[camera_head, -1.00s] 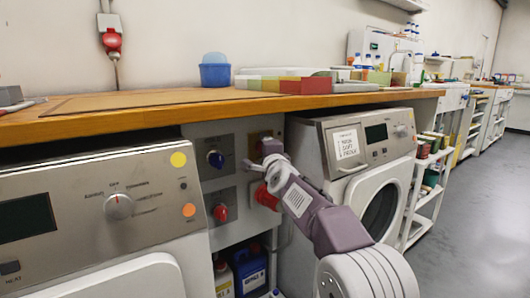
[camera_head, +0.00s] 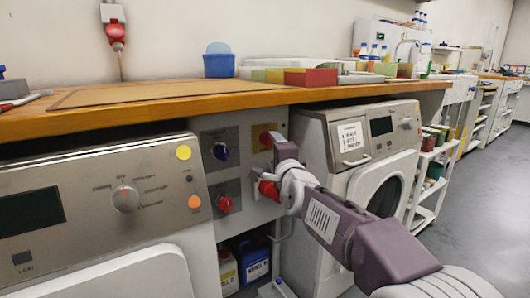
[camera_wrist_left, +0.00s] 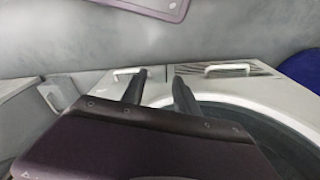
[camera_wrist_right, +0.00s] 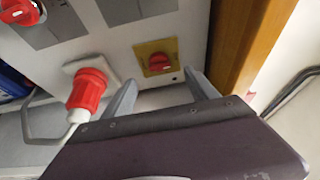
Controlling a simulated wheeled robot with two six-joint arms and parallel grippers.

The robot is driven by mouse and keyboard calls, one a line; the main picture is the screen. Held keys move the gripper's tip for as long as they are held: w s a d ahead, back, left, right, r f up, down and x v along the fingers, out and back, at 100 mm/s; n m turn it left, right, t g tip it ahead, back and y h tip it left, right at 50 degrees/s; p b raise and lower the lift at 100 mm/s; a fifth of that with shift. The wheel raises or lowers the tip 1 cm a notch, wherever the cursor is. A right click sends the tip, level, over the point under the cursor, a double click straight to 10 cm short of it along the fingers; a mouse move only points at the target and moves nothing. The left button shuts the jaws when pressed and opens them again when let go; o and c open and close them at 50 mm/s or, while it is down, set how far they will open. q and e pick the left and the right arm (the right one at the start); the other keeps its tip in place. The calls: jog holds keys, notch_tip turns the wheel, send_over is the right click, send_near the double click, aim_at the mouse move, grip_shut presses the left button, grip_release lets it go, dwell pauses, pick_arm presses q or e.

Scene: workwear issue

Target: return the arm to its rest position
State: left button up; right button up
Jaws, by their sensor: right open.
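My right gripper (camera_head: 275,158) is in front of the grey switch panel (camera_head: 238,190), between the two machines. In the right wrist view its two fingers (camera_wrist_right: 163,82) stand apart with nothing between them. A red rotary switch on a yellow plate (camera_wrist_right: 158,62) is beyond the fingertips, and a red plug (camera_wrist_right: 88,90) is to the left. My left gripper (camera_wrist_left: 160,78) shows only in the left wrist view. Its fingers are apart and empty, above a white surface with handles (camera_wrist_left: 228,68).
A wooden worktop (camera_head: 150,104) overhangs the panel. A washing machine (camera_head: 100,205) is on the left and another (camera_head: 375,150) on the right. Containers (camera_head: 255,262) stand under the panel. A blue tub (camera_head: 218,62) and a red box (camera_head: 310,77) sit on the worktop. The floor at right is clear.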

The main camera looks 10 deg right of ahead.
notch_tip(320, 180, up, 7)
jog(key=p, duration=0.9)
jog(key=s+f+n+g+y+p, duration=0.1)
jog(key=s+f+n+g+p, duration=0.65)
jog(key=s+f, duration=0.7)
jog(key=s+f+n+g+p, duration=0.4)
jog(key=s+f+n+g, duration=0.7)
jog(key=s, duration=0.6)
notch_tip(320, 180, up, 37)
jog(key=t+p, duration=0.1)
jog(key=p, duration=3.7)
jog(key=shift+a+r+t, duration=0.2)
jog(key=shift+a+t, duration=0.15)
